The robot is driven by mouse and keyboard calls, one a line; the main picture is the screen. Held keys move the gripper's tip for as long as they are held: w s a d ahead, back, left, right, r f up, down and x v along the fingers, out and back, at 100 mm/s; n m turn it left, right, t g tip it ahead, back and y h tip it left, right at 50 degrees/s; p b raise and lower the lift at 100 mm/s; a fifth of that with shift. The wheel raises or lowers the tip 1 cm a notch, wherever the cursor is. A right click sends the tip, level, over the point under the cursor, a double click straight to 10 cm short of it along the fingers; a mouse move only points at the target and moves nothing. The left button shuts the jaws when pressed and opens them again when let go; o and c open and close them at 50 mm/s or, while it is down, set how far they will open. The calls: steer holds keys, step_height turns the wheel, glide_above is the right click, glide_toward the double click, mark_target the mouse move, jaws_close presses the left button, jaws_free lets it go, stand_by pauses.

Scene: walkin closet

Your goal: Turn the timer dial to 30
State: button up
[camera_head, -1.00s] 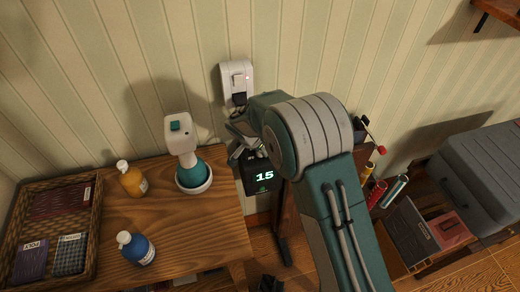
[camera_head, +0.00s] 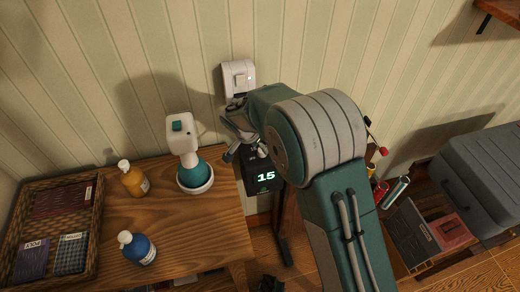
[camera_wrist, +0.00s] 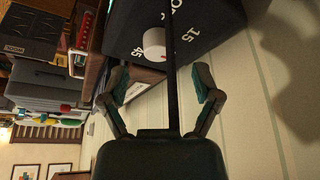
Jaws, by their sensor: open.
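The timer is a black box (camera_head: 262,186) low against the wall, just right of the wooden table. Its lit face reads 15. In the wrist view the black box (camera_wrist: 200,30) shows a round white knob (camera_wrist: 154,43) with white numbers around it, 15 and 45 among them. My gripper (camera_head: 246,146) is above the timer in the head view, partly hidden by my arm. In the wrist view my gripper (camera_wrist: 162,84) is open, its fingers apart and short of the knob. A dark bar crosses the view between the fingers and covers the knob's right edge.
A white wall box (camera_head: 238,78) is above the timer. A teal and white device (camera_head: 193,177), orange bottle (camera_head: 133,181), blue bottle (camera_head: 138,249) and wicker basket (camera_head: 98,215) stand on the table (camera_head: 205,235). A grey case (camera_head: 480,165) is at the right.

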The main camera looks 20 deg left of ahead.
steer(key=v, duration=0.7)
steer(key=shift+s+a+r, duration=0.15)
steer(key=shift+a+r, duration=0.05)
steer(key=shift+r, duration=0.05)
steer(key=w+d+n+g+y, duration=0.25)
steer(key=d+n+y, duration=0.35)
steer(key=n, duration=1.1)
steer(key=shift+t, duration=0.25)
steer(key=x, duration=1.1)
steer(key=shift+d+f, duration=0.3)
